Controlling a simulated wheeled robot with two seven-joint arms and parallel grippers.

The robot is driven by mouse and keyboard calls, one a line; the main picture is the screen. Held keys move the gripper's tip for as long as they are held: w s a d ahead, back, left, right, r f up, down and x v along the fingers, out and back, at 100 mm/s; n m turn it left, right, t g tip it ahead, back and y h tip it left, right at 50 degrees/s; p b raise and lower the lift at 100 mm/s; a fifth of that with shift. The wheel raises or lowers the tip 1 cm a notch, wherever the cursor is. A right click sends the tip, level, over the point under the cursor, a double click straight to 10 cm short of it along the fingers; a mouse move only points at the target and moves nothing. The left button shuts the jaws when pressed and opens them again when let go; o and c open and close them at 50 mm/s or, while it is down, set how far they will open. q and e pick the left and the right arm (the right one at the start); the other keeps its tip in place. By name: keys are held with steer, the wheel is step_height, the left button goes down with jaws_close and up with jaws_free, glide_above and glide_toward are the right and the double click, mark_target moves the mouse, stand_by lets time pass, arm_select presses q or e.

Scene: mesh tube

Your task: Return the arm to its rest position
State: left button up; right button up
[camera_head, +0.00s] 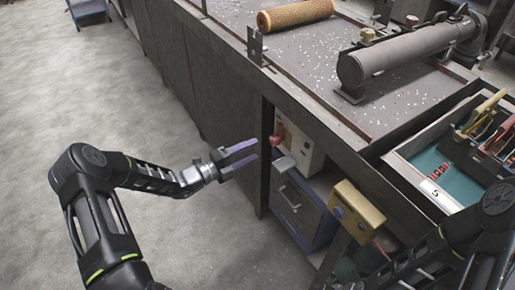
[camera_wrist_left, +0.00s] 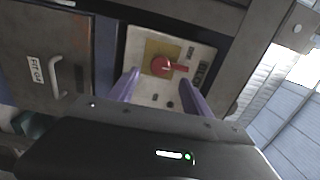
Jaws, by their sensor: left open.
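My left gripper (camera_head: 238,158) is open and empty in front of the bench in the head view. Its two purple fingers also show in the left wrist view (camera_wrist_left: 158,92), spread apart. Beyond them is a pale control panel (camera_head: 298,150) with a red rotary switch (camera_head: 277,133). In the left wrist view the switch (camera_wrist_left: 162,66) sits on a yellow plate, its handle pointing right. I see no contact between the fingers and the switch. Part of my right arm shows at the lower right of the head view; its gripper cannot be made out.
A mesh tube (camera_head: 296,15) and a grey cylinder machine (camera_head: 405,55) lie on the bench (camera_head: 330,50). A blue drawer cabinet (camera_head: 298,205) and a yellow box (camera_head: 356,210) are below. A tool tray (camera_head: 410,178) is at right.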

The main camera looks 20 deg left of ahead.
stand_by(0.6)
arm_select(q)
steer(key=s+d+f+m+g+y, duration=0.1)
steer(key=s+d+f+m+g, duration=0.25)
steer(key=s+f+m, duration=0.3)
steer(key=s+d+f+m+g+y+p, duration=0.1)
steer(key=s+d+f+m+g, duration=0.1)
steer(key=s+f+m+g, duration=0.35)
steer(key=s+d+f+m+g+y, duration=0.1)
steer(key=s+d+f+m+g, duration=0.15)
steer(key=s+f+m, duration=0.45)
steer(key=s+d+m+g+y+p, duration=0.2)
steer(key=s+m+y, duration=0.2)
steer(key=s+m, duration=0.8)
steer(key=s+d+r+m+p, duration=0.2)
steer(key=d+r+m, duration=0.3)
steer(key=m, duration=0.8)
steer(key=shift+s+d+r, duration=0.4)
steer(key=shift+s+d, duration=0.1)
steer(key=shift+d, duration=0.05)
